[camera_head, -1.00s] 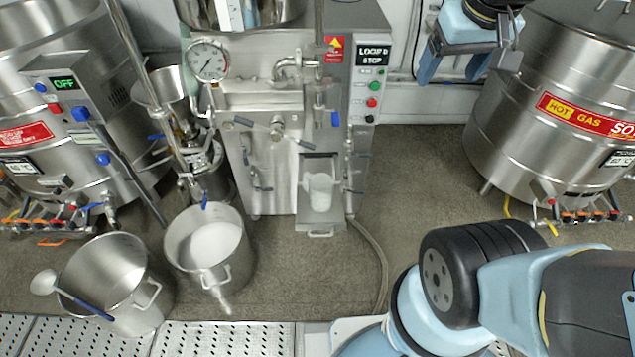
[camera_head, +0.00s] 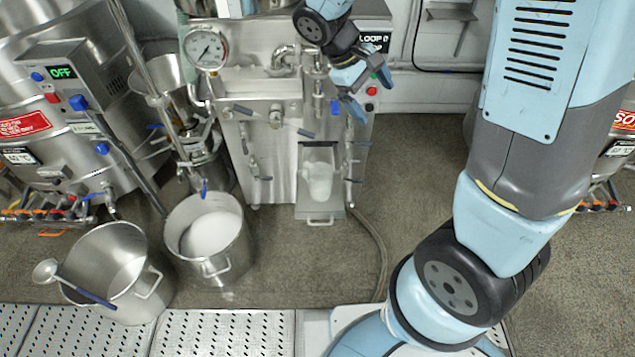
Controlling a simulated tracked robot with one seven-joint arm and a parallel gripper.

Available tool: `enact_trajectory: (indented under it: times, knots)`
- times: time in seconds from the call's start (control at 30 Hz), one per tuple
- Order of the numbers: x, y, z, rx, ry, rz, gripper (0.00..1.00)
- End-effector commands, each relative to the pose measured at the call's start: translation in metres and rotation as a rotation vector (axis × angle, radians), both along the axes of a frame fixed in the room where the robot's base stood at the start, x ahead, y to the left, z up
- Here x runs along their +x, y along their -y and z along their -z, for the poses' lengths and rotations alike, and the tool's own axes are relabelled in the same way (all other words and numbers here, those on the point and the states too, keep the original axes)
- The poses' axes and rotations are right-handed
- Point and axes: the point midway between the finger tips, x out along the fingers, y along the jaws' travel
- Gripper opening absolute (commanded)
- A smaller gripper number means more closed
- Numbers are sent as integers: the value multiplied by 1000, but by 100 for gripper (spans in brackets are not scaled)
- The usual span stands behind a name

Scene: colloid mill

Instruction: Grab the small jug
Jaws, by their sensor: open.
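The small jug (camera_head: 320,180) is whitish and translucent. It stands upright on a small metal tray (camera_head: 320,215) at the front of the steel mill (camera_head: 270,150). My gripper (camera_head: 368,100) is in front of the mill's control panel, above and to the right of the jug in the picture. Its blue and dark fingers are apart and empty, and it does not touch the jug. Nothing hides the jug from this camera.
Pipes and valve handles (camera_head: 275,115) stick out of the mill above the jug. A pot of white content (camera_head: 210,235) and a pot with a ladle (camera_head: 120,270) stand at the lower left. A hose (camera_head: 375,250) lies right of the tray. Open floor lies between mill and arm.

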Motion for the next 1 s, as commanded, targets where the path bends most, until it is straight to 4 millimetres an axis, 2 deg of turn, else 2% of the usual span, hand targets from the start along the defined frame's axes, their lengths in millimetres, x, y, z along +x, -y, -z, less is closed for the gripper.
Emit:
enact_trajectory:
  times: [0.03, 0.47, 0.73, 1.0]
  knots:
    - [4, -8, 12, -38, -24, -35, 100]
    - [27, -63, 107, -361, -153, -340, 100]
    - [31, -97, 171, -572, -202, -551, 100]
    - [25, -129, 238, -786, -229, -774, 100]
